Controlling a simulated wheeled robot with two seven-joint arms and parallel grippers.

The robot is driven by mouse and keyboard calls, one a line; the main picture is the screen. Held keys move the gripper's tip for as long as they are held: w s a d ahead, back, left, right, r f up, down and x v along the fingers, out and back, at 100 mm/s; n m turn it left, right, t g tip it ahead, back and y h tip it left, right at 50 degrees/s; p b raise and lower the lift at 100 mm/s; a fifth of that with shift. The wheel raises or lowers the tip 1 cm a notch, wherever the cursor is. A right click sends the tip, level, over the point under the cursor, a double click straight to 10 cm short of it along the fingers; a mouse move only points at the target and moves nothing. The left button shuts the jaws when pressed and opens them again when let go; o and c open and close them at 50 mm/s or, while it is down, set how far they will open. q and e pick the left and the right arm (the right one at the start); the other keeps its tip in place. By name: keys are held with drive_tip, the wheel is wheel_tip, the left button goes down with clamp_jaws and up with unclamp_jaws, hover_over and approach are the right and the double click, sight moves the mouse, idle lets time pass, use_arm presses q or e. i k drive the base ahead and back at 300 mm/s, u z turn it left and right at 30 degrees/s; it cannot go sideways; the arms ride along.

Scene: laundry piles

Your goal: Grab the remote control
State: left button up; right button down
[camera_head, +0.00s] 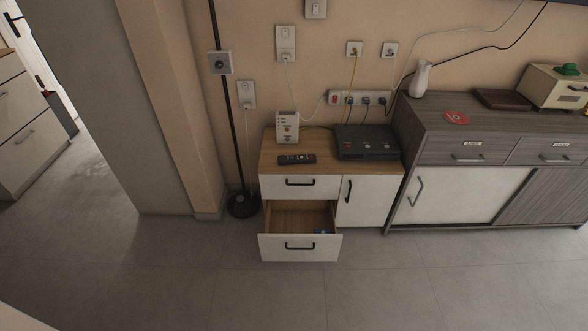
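A dark remote control (297,159) lies flat on the wooden top of a small white cabinet (269,152), near its front left part. It lies in front of a white box-shaped device (288,128) and to the left of a black router-like box (367,142). Nothing covers the remote. Neither of my grippers is in view.
The cabinet's lower drawer (300,248) is pulled open, with a small blue item inside. A grey sideboard (470,135) stands to the right. A black pole (228,110) on a round base stands to the left. The floor in front is clear.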

sight(296, 160)
drive_tip(key=u, duration=0.6)
drive_tip(key=i, duration=1.25)
drive_tip(key=z, duration=1.3)
